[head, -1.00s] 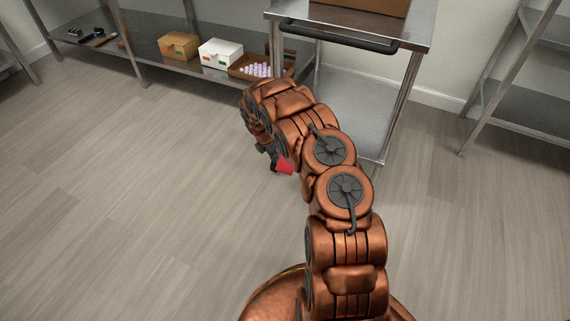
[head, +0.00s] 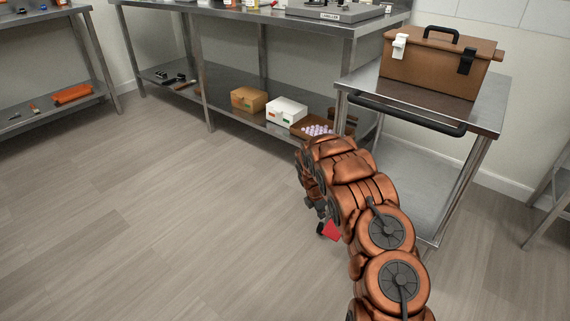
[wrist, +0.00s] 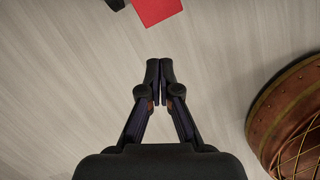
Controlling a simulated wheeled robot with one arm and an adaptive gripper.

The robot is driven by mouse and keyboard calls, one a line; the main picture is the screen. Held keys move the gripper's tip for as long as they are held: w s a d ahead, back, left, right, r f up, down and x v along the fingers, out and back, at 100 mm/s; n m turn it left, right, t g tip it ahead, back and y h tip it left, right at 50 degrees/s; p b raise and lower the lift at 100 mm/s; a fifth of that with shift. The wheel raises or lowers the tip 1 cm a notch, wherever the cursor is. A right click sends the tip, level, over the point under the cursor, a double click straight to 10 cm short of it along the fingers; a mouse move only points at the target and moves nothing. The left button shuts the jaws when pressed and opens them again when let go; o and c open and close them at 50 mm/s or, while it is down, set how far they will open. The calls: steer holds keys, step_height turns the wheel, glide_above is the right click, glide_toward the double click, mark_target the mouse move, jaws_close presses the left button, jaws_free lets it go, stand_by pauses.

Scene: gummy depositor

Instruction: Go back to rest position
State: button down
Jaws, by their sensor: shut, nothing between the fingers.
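My gripper (wrist: 166,72) points up in the wrist view with its two dark fingertips together and nothing between them. Pale wood-look floor lies behind it. In the head view my copper-coloured arm reaches out at the lower right, bent downward, and its far links mostly hide the gripper. A red piece (head: 331,230) with a black part beside it shows next to the arm's far end. A red piece (wrist: 155,10) also shows at the top of the wrist view, beyond the fingertips. I cannot tell whether it is part of me or lies on the floor.
A steel cart (head: 498,112) carrying a brown case (head: 430,68) stands just beyond my arm. A steel workbench (head: 230,14) stands at the back; its lower shelf holds a tan box (head: 248,100), a white box (head: 287,110) and a brown tray (head: 297,130) of pale pieces. The left floor is clear.

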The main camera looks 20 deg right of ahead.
steer(key=s+a+r+m+p, duration=0.35)
steer(key=s+r+p, duration=0.25)
steer(key=r, duration=0.8)
steer(key=s+a+r+m+g+p, duration=0.15)
steer(key=s+r+m+p, duration=0.35)
steer(key=r, duration=0.9)
steer(key=s+a+r+m+p, duration=0.3)
steer(key=s+r+p, duration=0.3)
steer(key=r, duration=0.9)
steer(key=s+a+r+m+y+p, duration=0.1)
steer(key=s+a+r+m+p, duration=0.1)
steer(key=s+a+r+p, duration=0.3)
steer(key=s+a+r+m+y+p, duration=0.1)
steer(key=s+a+r+m+p, duration=0.2)
steer(key=s+r+p, duration=0.3)
steer(key=s+a+r+m+p, duration=0.3)
steer(key=s+a+r+p, duration=0.2)
steer(key=s+r, duration=0.7)
steer(key=s+a, duration=0.1)
steer(key=s, duration=0.6)
steer(key=shift+a+r+g+y+p, duration=0.3)
steer(key=shift+r+g+y+p, duration=0.05)
steer(key=shift+r+y, duration=0.05)
steer(key=shift+s, duration=0.1)
